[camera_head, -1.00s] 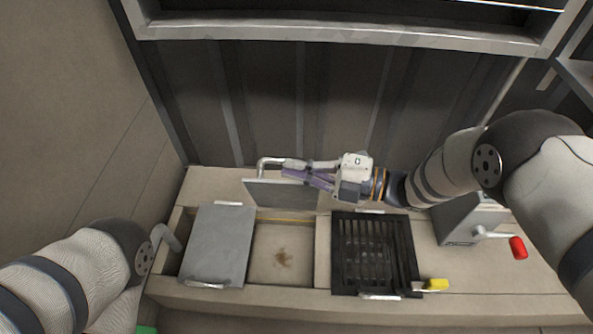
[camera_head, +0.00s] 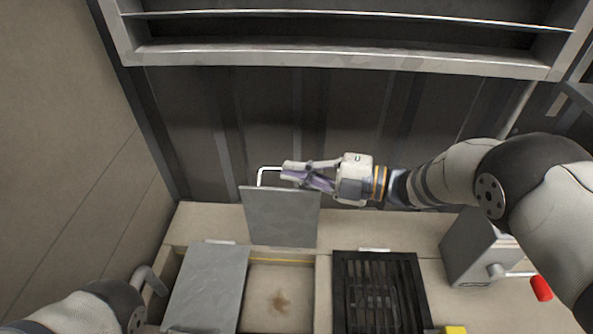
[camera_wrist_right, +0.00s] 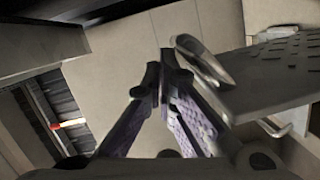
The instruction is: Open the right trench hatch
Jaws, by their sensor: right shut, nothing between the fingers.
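The right trench hatch (camera_head: 281,218) is a grey plate standing steeply raised at the back edge of its open compartment (camera_head: 279,298). Its bent metal handle (camera_head: 265,170) is at the top edge. My right gripper (camera_head: 288,172) is shut and empty, with its fingertips beside the handle at the plate's top. In the right wrist view, the shut fingertips (camera_wrist_right: 166,72) are just left of the handle loop (camera_wrist_right: 207,62) and the studded plate (camera_wrist_right: 282,72). Whether they touch the handle is unclear. The left hatch (camera_head: 207,287) lies flat over its opening. My left gripper is out of view.
A black grate (camera_head: 378,292) lies right of the open compartment. A grey box (camera_head: 474,250) with a red-handled lever (camera_head: 541,288) stands further right. A yellow grip (camera_head: 455,329) is at the bottom edge. A dark ribbed wall (camera_head: 310,120) rises behind the trench.

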